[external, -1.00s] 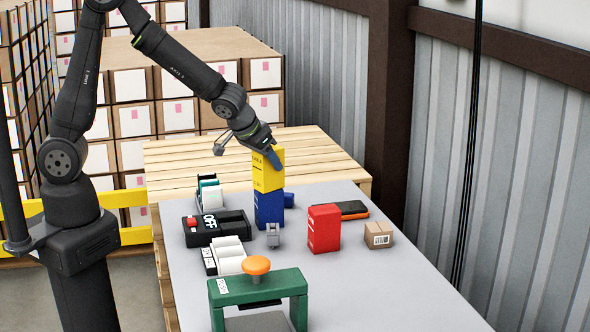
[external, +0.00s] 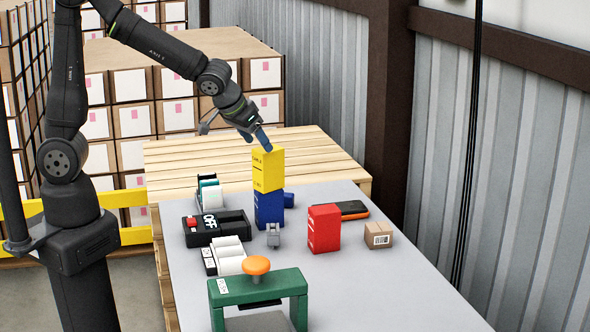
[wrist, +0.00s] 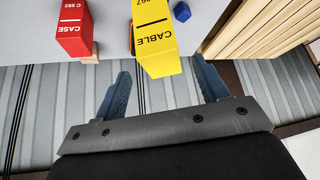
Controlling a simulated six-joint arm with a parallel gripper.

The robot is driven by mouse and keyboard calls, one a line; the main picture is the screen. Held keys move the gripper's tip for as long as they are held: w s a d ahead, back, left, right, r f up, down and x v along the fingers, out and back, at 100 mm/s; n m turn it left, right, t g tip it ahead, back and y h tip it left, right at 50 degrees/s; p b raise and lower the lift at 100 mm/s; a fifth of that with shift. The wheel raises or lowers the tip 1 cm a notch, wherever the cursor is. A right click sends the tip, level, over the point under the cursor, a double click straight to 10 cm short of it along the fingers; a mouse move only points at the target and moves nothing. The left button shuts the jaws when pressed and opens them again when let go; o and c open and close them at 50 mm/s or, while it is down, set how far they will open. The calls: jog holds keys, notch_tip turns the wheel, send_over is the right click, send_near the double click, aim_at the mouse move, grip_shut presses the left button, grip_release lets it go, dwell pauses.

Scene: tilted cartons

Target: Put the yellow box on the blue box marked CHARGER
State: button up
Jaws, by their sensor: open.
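The yellow box (external: 268,170) stands upright on top of the blue box (external: 268,209) on the grey table. In the wrist view the yellow box (wrist: 154,38) reads CABLE and hides most of what is under it. The blue box's label is too small to read. My gripper (external: 266,148) is at the top of the yellow box. In the wrist view my gripper (wrist: 163,85) is open, with its blue fingers apart on either side of the yellow box's near end and no grip on it.
A red box (external: 324,229) marked CASE stands to the right, near a small brown carton (external: 379,235). A small blue block (external: 289,200) lies behind the stack.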

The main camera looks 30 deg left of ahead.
aim_at(263, 150)
jog(key=shift+v, duration=2.4)
jog(key=x, duration=1.2)
jog(key=shift+f, duration=0.2)
jog(key=shift+r, duration=0.2)
